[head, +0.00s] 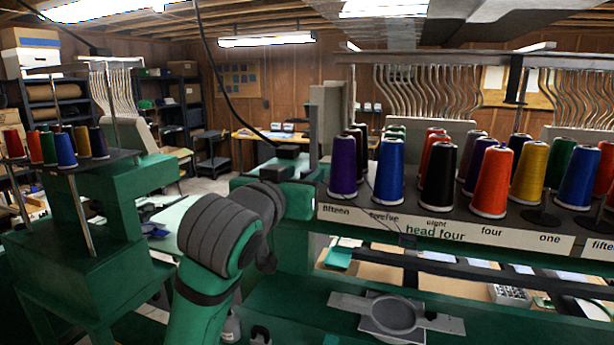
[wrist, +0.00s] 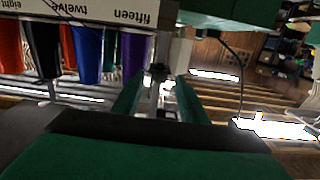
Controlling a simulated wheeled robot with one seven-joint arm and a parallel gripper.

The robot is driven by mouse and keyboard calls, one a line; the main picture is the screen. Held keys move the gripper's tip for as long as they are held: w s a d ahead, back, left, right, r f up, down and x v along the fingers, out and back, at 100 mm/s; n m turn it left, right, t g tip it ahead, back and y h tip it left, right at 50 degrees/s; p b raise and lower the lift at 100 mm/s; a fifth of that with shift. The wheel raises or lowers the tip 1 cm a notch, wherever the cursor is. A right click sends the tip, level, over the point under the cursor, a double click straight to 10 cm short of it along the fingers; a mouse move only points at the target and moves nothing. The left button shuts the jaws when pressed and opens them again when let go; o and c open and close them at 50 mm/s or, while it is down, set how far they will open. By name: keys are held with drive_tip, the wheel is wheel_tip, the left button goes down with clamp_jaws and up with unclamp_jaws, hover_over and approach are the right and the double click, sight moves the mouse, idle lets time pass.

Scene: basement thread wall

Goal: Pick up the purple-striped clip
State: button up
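I cannot make out a purple-striped clip in either view. In the wrist view, which is upside down, the two green fingers of my gripper (wrist: 158,98) stand apart. A grey post with a small dark piece (wrist: 158,72) shows in the gap between them; I cannot tell what the dark piece is, and no finger visibly touches it. In the head view my arm reaches to the left end of the spool rack, and the fingertips are hidden. A purple spool (head: 343,166) stands just right of the arm's end; it also shows in the wrist view (wrist: 134,55).
Several thread spools, including a blue one (head: 389,171) and a red one (head: 492,183), stand on the rack above a label strip (head: 440,227) reading "head four". A grey hoop frame (head: 397,314) lies below. A second green machine (head: 80,235) stands left. A cable hangs nearby.

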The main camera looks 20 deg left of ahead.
drive_tip(key=shift+d, duration=0.1)
clamp_jaws()
drive_tip(key=shift+r, duration=0.15)
drive_tip(key=s+r, duration=1.2)
drive_tip(key=s, duration=0.2)
drive_tip(key=shift+a+r, duration=0.25)
drive_tip(key=shift+r, duration=0.15)
